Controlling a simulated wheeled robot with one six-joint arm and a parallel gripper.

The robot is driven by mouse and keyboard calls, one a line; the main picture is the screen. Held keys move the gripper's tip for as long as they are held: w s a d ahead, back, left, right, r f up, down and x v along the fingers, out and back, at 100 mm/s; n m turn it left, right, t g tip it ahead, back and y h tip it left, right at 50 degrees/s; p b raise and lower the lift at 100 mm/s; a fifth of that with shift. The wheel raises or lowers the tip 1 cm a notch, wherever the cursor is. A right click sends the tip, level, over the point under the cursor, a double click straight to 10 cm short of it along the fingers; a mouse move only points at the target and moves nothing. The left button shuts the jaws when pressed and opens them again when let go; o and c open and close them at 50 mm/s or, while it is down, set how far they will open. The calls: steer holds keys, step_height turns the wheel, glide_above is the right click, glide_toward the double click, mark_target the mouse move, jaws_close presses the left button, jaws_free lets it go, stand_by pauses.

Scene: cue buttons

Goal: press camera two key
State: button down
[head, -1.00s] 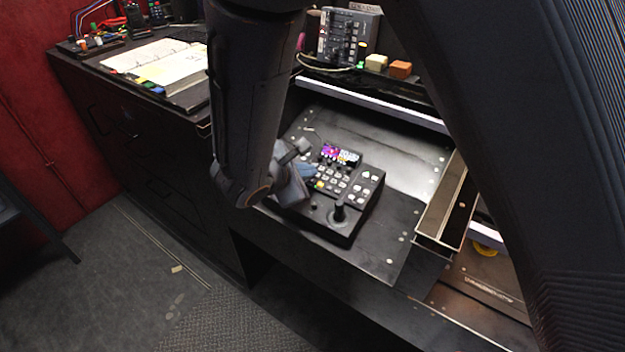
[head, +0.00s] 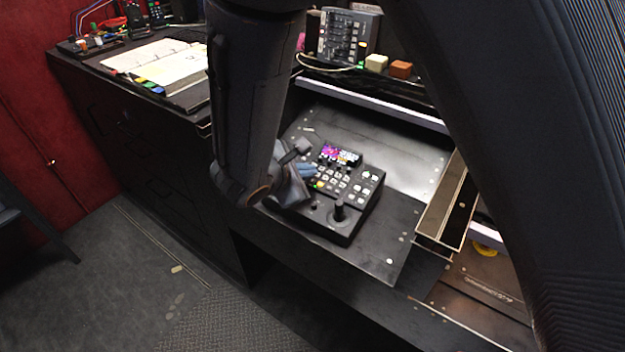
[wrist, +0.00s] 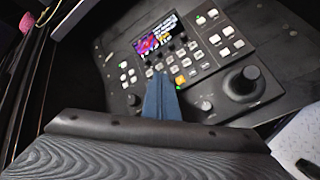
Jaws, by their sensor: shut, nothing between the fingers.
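The black control panel (head: 352,219) sits on the dark desk, with a small lit screen (head: 341,155), rows of pale keys and a joystick (head: 339,211). In the wrist view it shows the screen (wrist: 158,36), a lit orange key (wrist: 180,80), a lit green key (wrist: 200,20) and a large knob (wrist: 243,82). My gripper (wrist: 161,82) is shut and empty, its blue fingertips over the lower left keys beside the orange key. Its fingers also show in the head view (head: 307,171). I cannot read the key labels, and the fingers hide some keys. Contact with a key cannot be told.
An audio mixer (head: 348,37) stands on the shelf behind, near a cream block (head: 376,63) and an orange block (head: 400,69). An open notebook (head: 160,65) lies at the left. A metal channel (head: 443,215) is right of the panel. The desk between is clear.

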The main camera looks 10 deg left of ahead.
steer(key=shift+f, duration=0.15)
steer(key=shift+f+b, duration=0.3)
steer(key=shift+b, duration=0.25)
steer(key=shift+f+b, duration=0.3)
steer(key=shift+b, duration=0.05)
stand_by(0.7)
steer(key=shift+r, duration=0.1)
steer(key=shift+r+p, duration=0.35)
steer(key=shift+r, duration=0.3)
steer(key=shift+s+a+r+p, duration=0.1)
steer(key=shift+s+r+p, duration=0.1)
steer(key=shift+r+p, duration=0.85)
steer(key=shift+s+r+p, duration=0.15)
steer(key=shift+r+p, duration=0.35)
steer(key=shift+r, duration=0.9)
